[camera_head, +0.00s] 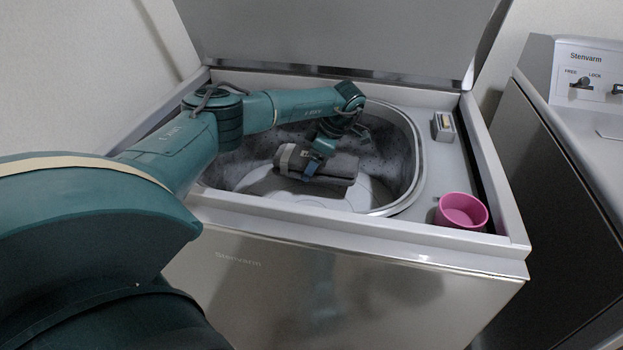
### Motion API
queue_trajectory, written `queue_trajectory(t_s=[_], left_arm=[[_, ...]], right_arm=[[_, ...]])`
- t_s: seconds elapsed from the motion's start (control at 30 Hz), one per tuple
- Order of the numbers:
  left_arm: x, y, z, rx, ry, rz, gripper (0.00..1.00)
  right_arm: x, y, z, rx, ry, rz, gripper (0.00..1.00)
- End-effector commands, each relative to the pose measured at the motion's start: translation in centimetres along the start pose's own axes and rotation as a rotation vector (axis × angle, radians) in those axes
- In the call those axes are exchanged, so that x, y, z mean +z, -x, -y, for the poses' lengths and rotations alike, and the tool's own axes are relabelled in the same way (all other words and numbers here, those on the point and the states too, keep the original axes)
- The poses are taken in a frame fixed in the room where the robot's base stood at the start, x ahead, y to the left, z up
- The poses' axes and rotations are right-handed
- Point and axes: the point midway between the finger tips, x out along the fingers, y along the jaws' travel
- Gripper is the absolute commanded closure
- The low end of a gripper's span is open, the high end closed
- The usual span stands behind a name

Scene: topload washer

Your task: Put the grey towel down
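The grey towel (340,170) is a thick folded roll with a lighter band at its left end. It is inside the open tub of the top-load washer (417,165), over the pale tub floor. My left arm reaches in from the left over the washer's rim. My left gripper (311,168) points down into the tub and is shut on the towel near its middle-left; one finger shows in front, the other is hidden behind it. A dark shadow lies below and left of the towel. Whether the towel touches the tub floor is unclear. My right gripper is not in view.
The washer's lid (345,35) stands open at the back. A pink cup (461,211) and a small grey box (442,127) sit on the right top panel. A second machine (575,130) stands at the right. The tub's front and right floor is clear.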

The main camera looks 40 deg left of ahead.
Motion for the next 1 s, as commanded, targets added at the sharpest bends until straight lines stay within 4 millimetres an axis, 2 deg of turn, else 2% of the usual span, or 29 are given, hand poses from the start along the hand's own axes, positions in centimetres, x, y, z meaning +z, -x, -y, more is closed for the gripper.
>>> queue_trajectory(t_s=[0.03, 0.27, 0.47, 0.83, 0.87, 1.0], left_arm=[[0.3, -0.8, 0.0, -0.001, 0.0, -0.001, 0.6], [1.1, -2.5, 0.0, 0.0, 0.001, 0.0, 0.6], [2.2, -5.1, 0.0, -0.001, 0.0, 0.0, 0.6], [2.3, -5.6, 0.0, 0.0, 0.002, 0.001, 0.6], [2.3, -5.6, 0.0, 0.0, 0.001, 0.001, 0.28], [2.3, -5.5, 0.0, 0.0, 0.001, 0.001, 0.17]], right_arm=[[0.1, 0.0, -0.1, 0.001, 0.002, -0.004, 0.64], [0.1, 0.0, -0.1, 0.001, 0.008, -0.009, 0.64], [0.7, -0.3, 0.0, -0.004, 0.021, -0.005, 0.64], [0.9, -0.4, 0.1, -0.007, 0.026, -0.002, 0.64], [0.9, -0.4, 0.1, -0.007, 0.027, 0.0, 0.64], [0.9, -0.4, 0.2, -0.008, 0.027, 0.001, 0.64]])
